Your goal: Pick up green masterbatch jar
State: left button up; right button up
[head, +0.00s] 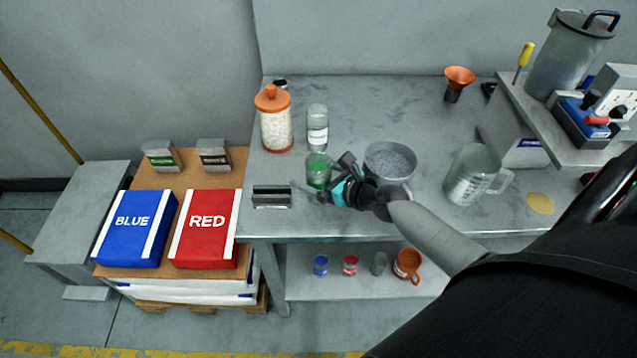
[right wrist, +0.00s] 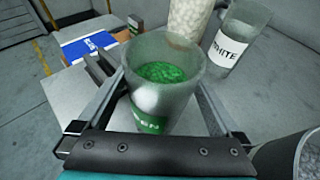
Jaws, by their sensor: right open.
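The green masterbatch jar (head: 317,170) is a clear open-topped jar with green pellets and a green label, upright on the grey table. In the right wrist view the jar (right wrist: 160,88) stands between the two fingers of my right gripper (right wrist: 155,100). The fingers are open, one on each side of the jar. Whether either finger touches it I cannot tell. In the head view my right gripper (head: 322,192) reaches in from the right, close in front of the jar and partly covering it. My left gripper is not in view.
A jar labelled WHITE (right wrist: 236,38) and an orange-lidded pellet jar (head: 275,120) stand behind. A metal bowl of grey pellets (head: 390,162) is close on the right, and a dark metal holder (head: 271,197) on the left. A clear jug (head: 472,175) stands farther right.

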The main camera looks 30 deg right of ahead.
jog(key=shift+w+a+f, duration=0.15)
jog(key=shift+w+f, duration=0.1)
jog(key=shift+w, duration=0.4)
jog(key=c, duration=1.5)
jog(key=shift+c, duration=0.2)
jog(key=shift+r, duration=0.1)
